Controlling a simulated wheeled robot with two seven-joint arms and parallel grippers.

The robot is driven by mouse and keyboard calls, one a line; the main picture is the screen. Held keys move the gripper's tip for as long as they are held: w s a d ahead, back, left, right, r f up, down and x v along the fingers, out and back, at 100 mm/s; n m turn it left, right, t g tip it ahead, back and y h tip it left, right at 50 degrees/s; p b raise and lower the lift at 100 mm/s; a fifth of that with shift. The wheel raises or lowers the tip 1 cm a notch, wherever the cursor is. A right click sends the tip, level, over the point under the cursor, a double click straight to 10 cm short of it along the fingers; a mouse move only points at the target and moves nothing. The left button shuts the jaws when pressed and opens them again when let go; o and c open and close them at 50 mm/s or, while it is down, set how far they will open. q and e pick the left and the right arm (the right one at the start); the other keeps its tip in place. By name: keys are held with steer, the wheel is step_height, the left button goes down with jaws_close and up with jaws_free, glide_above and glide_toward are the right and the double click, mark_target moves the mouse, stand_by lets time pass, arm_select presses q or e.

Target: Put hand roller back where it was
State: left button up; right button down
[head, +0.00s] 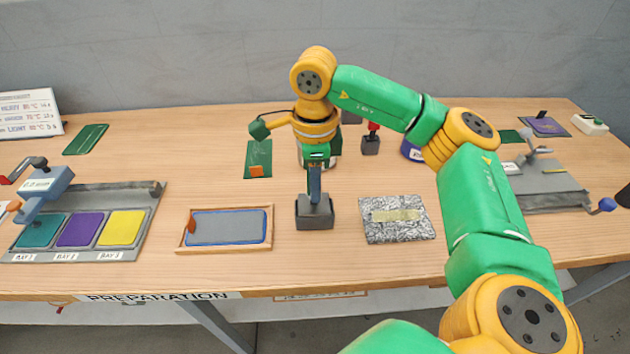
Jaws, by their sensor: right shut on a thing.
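My right gripper (317,164) reaches down from above at the middle of the table, its fingers shut on an upright blue handle, which I take to be the hand roller (314,186). The handle's lower end meets a dark grey block-shaped stand (314,216) on the table. I cannot tell whether the roller rests in the stand or hangs just above it. The roller's head is hidden in or behind the stand, and its upper end is covered by the gripper. My left gripper is not in view.
A wood-framed tray (225,249) lies left of the stand and a speckled grey slab (368,231) lies right. A bay rack (145,211) with coloured pads is at far left. A lever press (545,190) stands at right. A small holder with a red knob (371,145) is behind.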

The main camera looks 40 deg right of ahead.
steer(key=shift+f+b, duration=0.4)
steer(key=c, duration=1.3)
jaws_free()
steer(key=shift+f, duration=0.1)
steer(key=o, duration=0.4)
steer(key=shift+o, duration=0.2)
step_height(320, 180, up, 13)
steer(key=p, duration=0.3)
steer(key=shift+a+p, duration=0.1)
steer(key=shift+p, duration=0.3)
